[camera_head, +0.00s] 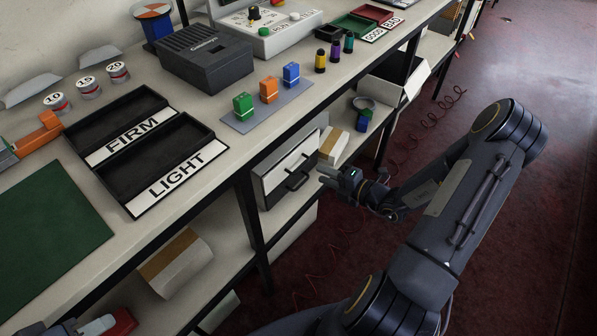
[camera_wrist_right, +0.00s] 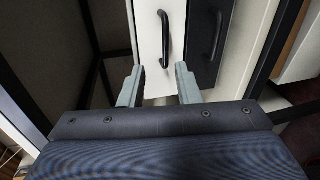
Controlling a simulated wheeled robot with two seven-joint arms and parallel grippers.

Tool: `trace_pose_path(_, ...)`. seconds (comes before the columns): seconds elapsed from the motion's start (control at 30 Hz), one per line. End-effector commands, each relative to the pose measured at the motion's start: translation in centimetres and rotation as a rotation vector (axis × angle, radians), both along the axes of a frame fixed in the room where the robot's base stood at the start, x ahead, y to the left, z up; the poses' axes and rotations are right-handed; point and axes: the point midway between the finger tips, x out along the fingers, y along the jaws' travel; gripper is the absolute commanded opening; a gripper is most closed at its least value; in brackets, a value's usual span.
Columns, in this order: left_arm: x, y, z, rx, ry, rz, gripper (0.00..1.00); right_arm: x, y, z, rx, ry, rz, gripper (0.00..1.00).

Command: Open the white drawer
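A small drawer unit (camera_head: 258,188) stands on the shelf below the tabletop. Its white drawer (camera_head: 282,172) has a black bar handle and looks shut. In the right wrist view the white drawer front (camera_wrist_right: 150,50) and its handle (camera_wrist_right: 165,40) lie just beyond my fingertips, beside a dark drawer (camera_wrist_right: 203,60) with a similar handle. My right gripper (camera_head: 322,175) is in front of the unit; its fingers also show in the wrist view (camera_wrist_right: 160,82), spread apart and empty. The handle lines up with the gap between them, apparently without contact.
A white and tan box (camera_head: 334,146) sits right beside the drawer unit. A black table leg (camera_head: 249,212) stands at its left. The tabletop above holds trays labelled FIRM and LIGHT (camera_head: 150,150) and coloured blocks (camera_head: 268,90). Red floor lies open at the right.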

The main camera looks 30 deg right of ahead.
Motion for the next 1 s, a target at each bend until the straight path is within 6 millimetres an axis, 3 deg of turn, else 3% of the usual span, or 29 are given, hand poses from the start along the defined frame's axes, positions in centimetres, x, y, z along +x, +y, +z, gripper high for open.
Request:
trace_pose_path(0.13, 0.0, 0.0, -0.5, 0.0, -0.001, 0.0, 0.36, 0.8, -0.4, -1.4, 0.052, 0.022, -0.046, 0.3)
trace_pose_path(0.6, 0.0, 0.0, -1.8, 0.0, -0.001, 0.0, 0.36, 6.6, 2.1, -2.6, 0.048, 0.022, -0.041, 0.3)
trace_pose_path(0.93, 0.0, 0.0, -1.8, 0.0, 0.0, 0.0, 0.36, 7.0, 2.3, -2.6, 0.047, 0.023, -0.042, 0.3)
trace_pose_path(1.0, 0.0, 0.0, -1.8, 0.0, 0.0, 0.0, 0.36, 7.0, 2.3, -2.6, 0.047, 0.023, -0.042, 0.22)
